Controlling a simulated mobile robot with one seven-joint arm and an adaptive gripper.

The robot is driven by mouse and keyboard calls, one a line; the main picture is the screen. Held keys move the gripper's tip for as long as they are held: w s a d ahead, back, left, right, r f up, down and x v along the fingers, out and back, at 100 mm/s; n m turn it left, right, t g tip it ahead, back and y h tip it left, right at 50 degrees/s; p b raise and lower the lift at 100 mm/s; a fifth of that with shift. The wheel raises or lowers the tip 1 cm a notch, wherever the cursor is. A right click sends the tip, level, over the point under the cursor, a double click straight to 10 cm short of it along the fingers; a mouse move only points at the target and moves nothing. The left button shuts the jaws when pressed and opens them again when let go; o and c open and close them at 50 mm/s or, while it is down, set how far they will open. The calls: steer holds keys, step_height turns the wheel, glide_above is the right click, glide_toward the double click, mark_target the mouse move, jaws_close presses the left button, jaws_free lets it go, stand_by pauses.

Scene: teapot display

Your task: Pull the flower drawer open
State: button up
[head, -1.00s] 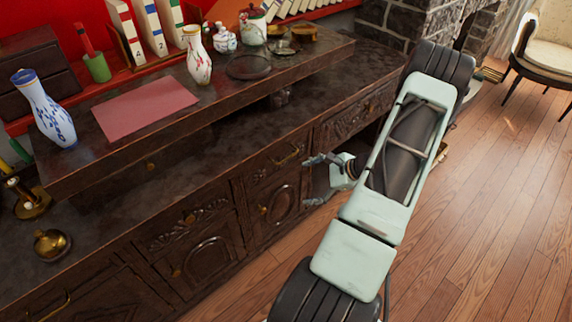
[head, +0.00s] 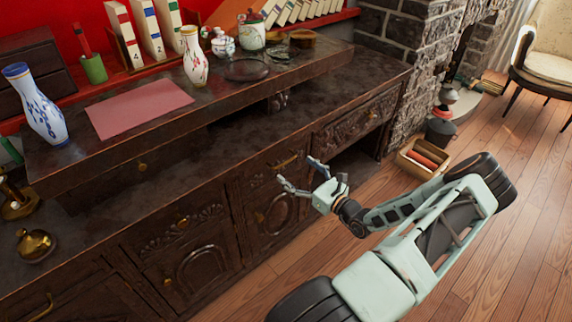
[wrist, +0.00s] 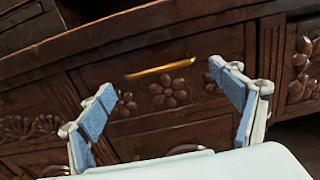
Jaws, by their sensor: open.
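The flower drawer (wrist: 180,100) is a dark wood front with carved flowers, facing me in the wrist view. It looks shut, flush with the cabinet. Its brass bar handle (wrist: 160,69) runs across the upper part of the front, between my fingertips in the picture. In the head view the handle (head: 287,161) shows just beyond the fingers, at the middle of the cabinet. My gripper (head: 297,171) is open and empty, with its fingers pointing at this drawer. In the wrist view the blue finger pads of my gripper (wrist: 160,80) are spread wide, apart from the handle.
Another carved drawer (head: 356,121) lies right of the flower drawer, and a carved door (head: 273,220) below it. Vases, teapots and books stand on the raised shelf. A box of red items (head: 423,158) is on the floor by the fireplace. The wooden floor in front is mostly clear.

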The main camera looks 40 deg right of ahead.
mark_target(286, 162)
steer(key=w, duration=0.5)
steer(key=shift+w+a+b, duration=0.15)
steer(key=shift+a+b, duration=0.1)
steer(key=shift+b, duration=0.15)
steer(key=c, duration=1.4)
steer(key=s+p, duration=0.1)
steer(key=s, duration=0.9)
steer(key=s+d+p, duration=0.1)
steer(key=s, duration=0.9)
steer(key=s+d+p, duration=0.1)
steer(key=s, duration=0.9)
steer(key=shift+d, duration=0.25)
steer(key=o, duration=1.4)
steer(key=s, duration=1.2)
steer(key=shift+d, duration=0.45)
